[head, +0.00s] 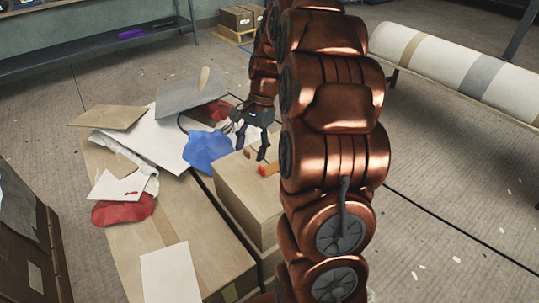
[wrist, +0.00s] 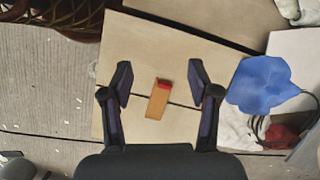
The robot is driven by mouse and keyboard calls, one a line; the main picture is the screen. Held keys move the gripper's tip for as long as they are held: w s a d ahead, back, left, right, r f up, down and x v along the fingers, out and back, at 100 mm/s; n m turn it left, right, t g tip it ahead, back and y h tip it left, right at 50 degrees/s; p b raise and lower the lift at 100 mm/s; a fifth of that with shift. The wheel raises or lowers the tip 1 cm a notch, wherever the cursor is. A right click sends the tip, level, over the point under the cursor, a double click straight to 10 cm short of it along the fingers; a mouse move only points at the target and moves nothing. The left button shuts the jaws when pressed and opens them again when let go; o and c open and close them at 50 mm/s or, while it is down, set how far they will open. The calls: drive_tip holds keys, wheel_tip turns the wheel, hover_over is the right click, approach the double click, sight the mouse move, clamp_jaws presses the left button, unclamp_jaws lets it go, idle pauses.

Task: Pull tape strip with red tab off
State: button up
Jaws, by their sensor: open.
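The tape strip is a short orange piece (wrist: 157,104) with a red tab (wrist: 165,84) at one end. It lies on the top of a tan cardboard box (wrist: 130,45), across a dark seam. In the head view the strip with its red tab (head: 268,170) shows small near the box's upper edge. My gripper (wrist: 160,74) is open and empty. In the wrist view its two fingers stand on either side of the strip, apart from it. In the head view my gripper (head: 252,149) is above the box, just beside the strip; the exact height is unclear.
A blue cloth (head: 208,150) lies left of my gripper, and also shows in the wrist view (wrist: 262,86). Sheets of card, white cloth and a red cloth (head: 124,209) are heaped further left.

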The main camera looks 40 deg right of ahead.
sight(262, 168)
drive_tip(key=d+f+m, duration=0.1)
drive_tip(key=d+f, duration=0.1)
drive_tip(key=d, duration=0.1)
drive_tip(key=w+d+f+m+b, duration=0.1)
drive_tip(key=d+f, duration=0.1)
drive_tip(key=w+d+f+m+b, duration=0.1)
drive_tip(key=d+f, duration=0.1)
drive_tip(key=d, duration=0.1)
drive_tip(key=shift+w+d+f+m+t+y, duration=0.25)
drive_tip(key=shift+d+f+m+t+y, duration=0.05)
drive_tip(key=shift+m+t, duration=0.1)
drive_tip(key=shift+x, duration=3.8)
clamp_jaws()
